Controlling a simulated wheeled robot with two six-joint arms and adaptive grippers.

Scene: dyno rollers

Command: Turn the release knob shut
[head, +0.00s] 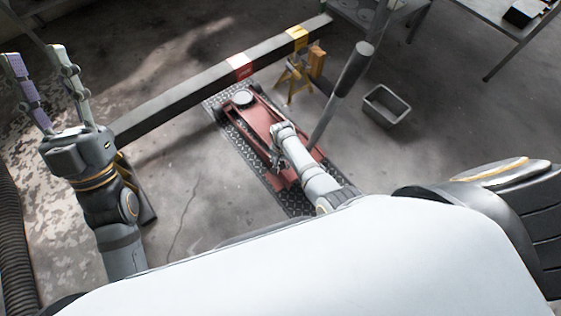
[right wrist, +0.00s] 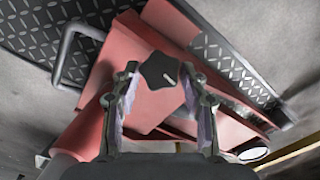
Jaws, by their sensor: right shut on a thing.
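The release knob (right wrist: 158,70) is a black star-shaped knob with a short white mark, on the red floor jack (right wrist: 105,68) in the right wrist view. My right gripper (right wrist: 160,74) has a fingertip on each side of it and is shut on it. In the head view the jack (head: 258,122) lies on a dark tread plate, and my right gripper (head: 276,160) is low over its near part; the knob is hidden there. My left gripper (head: 35,55) is open and empty, raised at the left, away from the jack.
A long dark beam (head: 185,88) with red and yellow bands spans behind the jack. A yellow stand (head: 294,78) is beneath it. The jack's long handle (head: 345,80) rises right of my right gripper. A grey bin (head: 386,105) stands further right.

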